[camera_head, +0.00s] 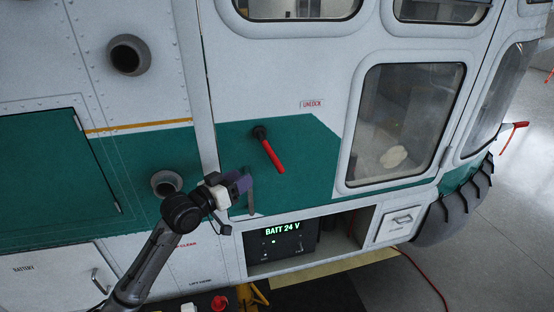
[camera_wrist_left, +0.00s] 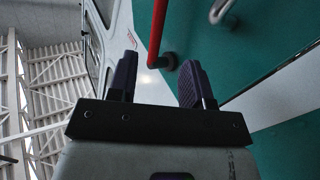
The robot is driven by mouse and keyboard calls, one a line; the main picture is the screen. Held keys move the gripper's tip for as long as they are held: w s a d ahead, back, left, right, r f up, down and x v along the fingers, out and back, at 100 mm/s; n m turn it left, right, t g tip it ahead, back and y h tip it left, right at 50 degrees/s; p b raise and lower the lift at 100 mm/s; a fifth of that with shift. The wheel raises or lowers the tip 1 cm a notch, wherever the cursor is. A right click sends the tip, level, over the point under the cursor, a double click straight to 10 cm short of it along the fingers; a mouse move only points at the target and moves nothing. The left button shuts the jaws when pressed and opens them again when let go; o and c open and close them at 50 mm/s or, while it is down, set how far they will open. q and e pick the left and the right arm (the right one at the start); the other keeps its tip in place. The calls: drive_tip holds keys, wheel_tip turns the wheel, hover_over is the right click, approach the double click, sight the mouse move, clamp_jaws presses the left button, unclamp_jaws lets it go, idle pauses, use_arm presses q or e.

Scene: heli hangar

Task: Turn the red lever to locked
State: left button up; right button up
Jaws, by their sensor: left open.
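The red lever (camera_head: 270,152) sits on the green part of the helicopter's side panel. Its dark pivot is at the upper left and its red handle slants down to the right. A small red UNLOCK label (camera_head: 311,104) is above and right of it. My left gripper (camera_head: 241,184) is below and left of the lever, apart from it. In the left wrist view, the gripper (camera_wrist_left: 158,78) is open with nothing between its purple fingers. The lever (camera_wrist_left: 157,32) shows beyond the fingertips there, its pivot between and past them. My right gripper is not in view.
A grey metal handle (camera_head: 250,192) stands on the panel beside my left gripper; it also shows in the left wrist view (camera_wrist_left: 221,11). Below is an open bay with a BATT 24 V unit (camera_head: 283,240). A round grey port (camera_head: 166,183) is behind my arm. The panel right of the lever is clear.

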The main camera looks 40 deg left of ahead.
sight(274, 160)
use_arm(q)
drive_tip(key=w+p, duration=0.1)
drive_tip(key=w, duration=0.3)
drive_tip(key=w+d+p, duration=0.1)
drive_tip(key=w, duration=0.3)
drive_tip(key=w+p, duration=0.2)
drive_tip(key=w, duration=0.3)
drive_tip(key=shift+d+r, duration=0.1)
drive_tip(key=shift+d, duration=0.2)
drive_tip(key=shift+c, duration=0.4)
drive_tip(key=c, duration=0.8)
clamp_jaws()
